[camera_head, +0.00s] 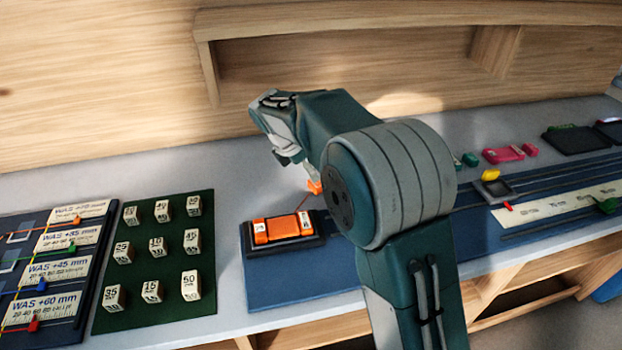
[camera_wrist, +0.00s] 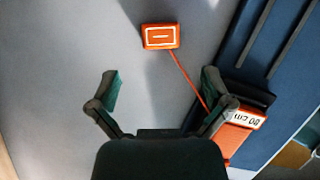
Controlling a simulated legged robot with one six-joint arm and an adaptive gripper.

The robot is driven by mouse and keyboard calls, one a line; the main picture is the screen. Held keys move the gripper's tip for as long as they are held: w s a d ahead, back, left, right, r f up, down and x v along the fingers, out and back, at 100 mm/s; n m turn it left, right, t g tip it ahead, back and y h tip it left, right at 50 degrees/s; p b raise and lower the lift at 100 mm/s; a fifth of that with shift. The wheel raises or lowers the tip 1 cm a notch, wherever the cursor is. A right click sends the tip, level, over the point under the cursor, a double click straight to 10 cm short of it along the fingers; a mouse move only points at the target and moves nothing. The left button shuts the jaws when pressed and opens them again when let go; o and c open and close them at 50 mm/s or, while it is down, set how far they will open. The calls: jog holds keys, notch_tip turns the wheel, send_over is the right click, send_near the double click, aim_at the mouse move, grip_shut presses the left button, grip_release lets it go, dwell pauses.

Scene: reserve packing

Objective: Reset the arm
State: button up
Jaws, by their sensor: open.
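My arm rises in the middle of the head view and bends to the left, with the gripper end (camera_head: 290,155) above the bench. In the wrist view my gripper (camera_wrist: 160,85) is open, its two dark fingers spread apart with nothing held between them. A small orange block with a white outline (camera_wrist: 161,36) lies on the grey surface beyond the fingertips. A thin orange line runs from it to an orange block marked 80 cm (camera_wrist: 241,118), partly hidden by the right finger. In the head view the larger orange block (camera_head: 283,228) sits on a dark stand.
Numbered pale cubes (camera_head: 157,247) stand on a dark green mat (camera_head: 205,325) to the left. Labelled "WAS" cards (camera_head: 65,240) lie at far left. Right of my arm are a scale strip (camera_head: 560,209), a yellow piece (camera_head: 490,174) and a pink block (camera_head: 503,154). A wooden shelf (camera_head: 360,18) overhangs behind.

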jog(key=v, duration=0.6)
jog(key=s+d+r+m+t+y, duration=0.1)
jog(key=s+d+r+m, duration=0.35)
jog(key=s+d, duration=0.2)
jog(key=s+d+r+m+y, duration=0.1)
jog(key=s+d+r+m, duration=0.2)
jog(key=s+d+m, duration=0.3)
jog(key=s+d+f+m+t+y, duration=0.1)
jog(key=s+d+f+m, duration=0.1)
jog(key=s+m, duration=0.5)
jog(key=s+d+f+m+t, duration=0.1)
jog(key=s+d+f+m, duration=0.1)
jog(key=s+m, duration=0.4)
jog(key=s, duration=0.5)
jog(key=shift+s+m+y, duration=0.35)
jog(key=shift+s+y, duration=0.05)
